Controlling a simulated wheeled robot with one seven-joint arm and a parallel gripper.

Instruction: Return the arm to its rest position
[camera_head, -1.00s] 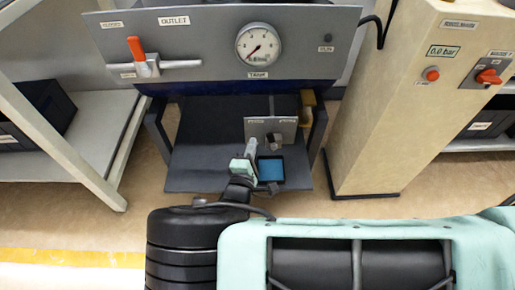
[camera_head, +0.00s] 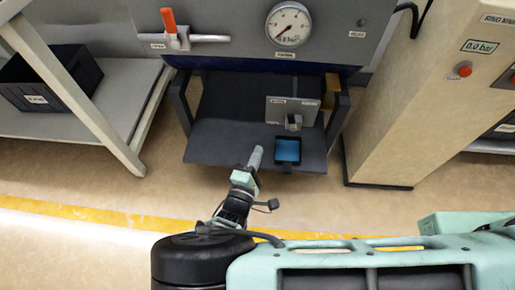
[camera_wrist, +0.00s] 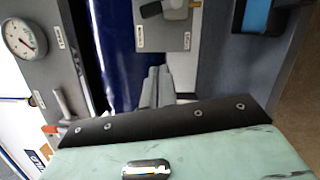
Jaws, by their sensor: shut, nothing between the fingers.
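My gripper (camera_head: 256,157) shows in the head view at the end of my arm, in front of the dark shelf of the grey machine. Its grey fingers are together with nothing between them. In the wrist view my gripper (camera_wrist: 157,85) points toward the machine, with the fingers side by side. The arm reaches forward from the black and mint-green links at the bottom of the head view.
The machine's dark shelf (camera_head: 225,150) carries a small blue-bottomed tray (camera_head: 288,150) and an upright plate with a knob (camera_head: 293,121). A beige cabinet (camera_head: 410,110) stands right. A rack with a black bin (camera_head: 45,85) stands left. Open floor lies in front.

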